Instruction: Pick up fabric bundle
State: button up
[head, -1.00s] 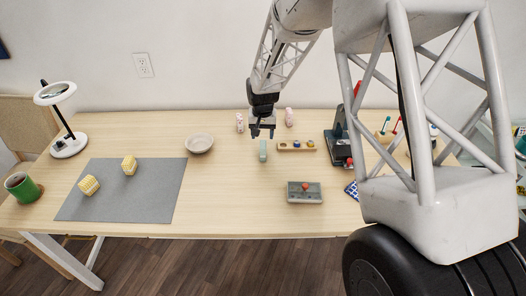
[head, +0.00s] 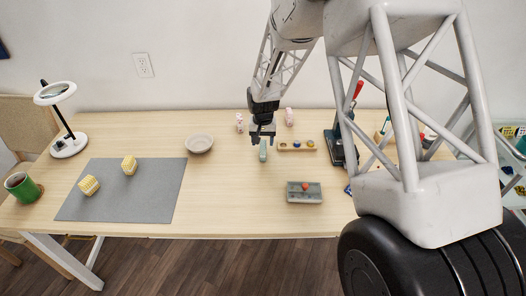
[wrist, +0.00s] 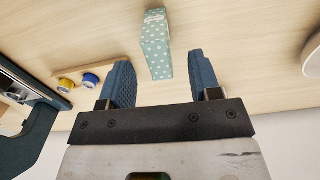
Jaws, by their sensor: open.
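A teal fabric bundle with white dots (head: 263,155) lies on the table, right of centre. My gripper (head: 262,140) is open and empty just above its far end. In the wrist view the teal bundle (wrist: 156,47) shows beyond the fingertips, lined up with the gap between the two blue fingers (wrist: 158,58). The fingers do not visibly touch it. Two yellow patterned bundles (head: 129,165) sit on the grey mat (head: 135,200). Two pink patterned bundles (head: 289,117) stand near the back, one on each side of my gripper.
A wooden spool holder (head: 297,147) is close to the right of the teal bundle. A bowl (head: 199,144) stands to the left. A grey box with a red knob (head: 304,193) lies in front, and a dark sewing machine (head: 337,148) is farther right. Clear tabletop lies between bowl and bundle.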

aim_at(263, 144)
jog(key=shift+f, duration=2.3)
jog(key=shift+c, duration=0.4)
jog(key=c, duration=0.9)
jog(key=shift+r, duration=0.15)
jog(key=shift+w+r, duration=0.1)
jog(key=shift+r, duration=0.6)
notch_tip(263, 144, up, 2)
jog(key=s+d, duration=0.1)
jog(key=s, duration=0.4)
jog(key=s+d+r, duration=0.1)
jog(key=s, duration=0.4)
jog(key=s+d, duration=0.1)
jog(key=s, duration=0.4)
jog(key=shift+s+d+r, duration=0.2)
jog(key=shift+s+d, duration=0.1)
jog(key=shift+s, duration=0.05)
